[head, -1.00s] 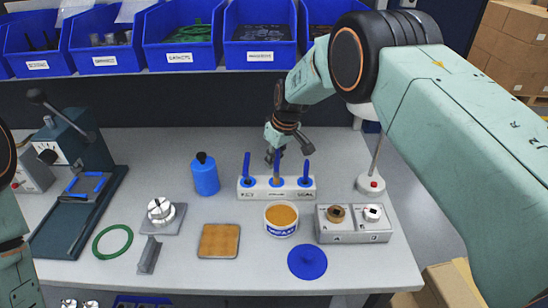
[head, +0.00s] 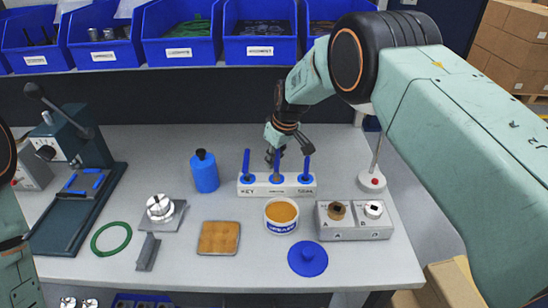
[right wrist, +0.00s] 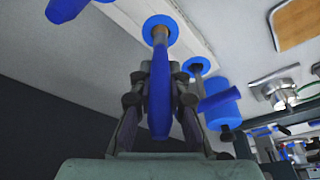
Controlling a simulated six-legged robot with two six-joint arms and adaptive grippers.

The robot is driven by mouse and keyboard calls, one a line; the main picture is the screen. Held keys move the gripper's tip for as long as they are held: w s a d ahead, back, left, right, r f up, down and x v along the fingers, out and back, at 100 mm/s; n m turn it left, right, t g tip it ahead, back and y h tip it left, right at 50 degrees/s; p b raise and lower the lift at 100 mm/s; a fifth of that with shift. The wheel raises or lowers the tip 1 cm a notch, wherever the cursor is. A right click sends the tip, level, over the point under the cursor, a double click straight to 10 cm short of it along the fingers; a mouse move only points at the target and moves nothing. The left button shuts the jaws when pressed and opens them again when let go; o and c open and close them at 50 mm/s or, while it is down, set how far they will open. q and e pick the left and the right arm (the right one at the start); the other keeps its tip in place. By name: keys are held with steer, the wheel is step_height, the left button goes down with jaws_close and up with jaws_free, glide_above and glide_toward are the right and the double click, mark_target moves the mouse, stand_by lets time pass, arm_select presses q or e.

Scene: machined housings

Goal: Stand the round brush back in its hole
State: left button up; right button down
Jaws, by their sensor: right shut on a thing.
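The round brush (head: 277,163) has a blue handle and stands about upright at the middle place of a white rack (head: 306,190). My right gripper (head: 275,154) comes from behind the rack and is shut on the handle. In the right wrist view the handle (right wrist: 160,90) is between the fingers of my right gripper (right wrist: 160,82), and its brownish lower part meets the blue collar (right wrist: 160,27) of the middle hole. The lower end is hidden, so its depth cannot be told. My left gripper is out of view.
Blue-handled tools stand left (head: 246,163) and right (head: 306,168) of the brush, close to the fingers. A blue bottle (head: 205,175) stands left of the rack. A tub (head: 281,215) and a grey box (head: 340,228) are in front.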

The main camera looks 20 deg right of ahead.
steer(key=shift+f, duration=0.35)
stand_by(0.4)
steer(key=c, duration=1.2)
jaws_free()
steer(key=shift+r, duration=0.1)
steer(key=v, duration=1.1)
steer(key=shift+s+d+r, duration=0.1)
steer(key=shift+r, duration=0.3)
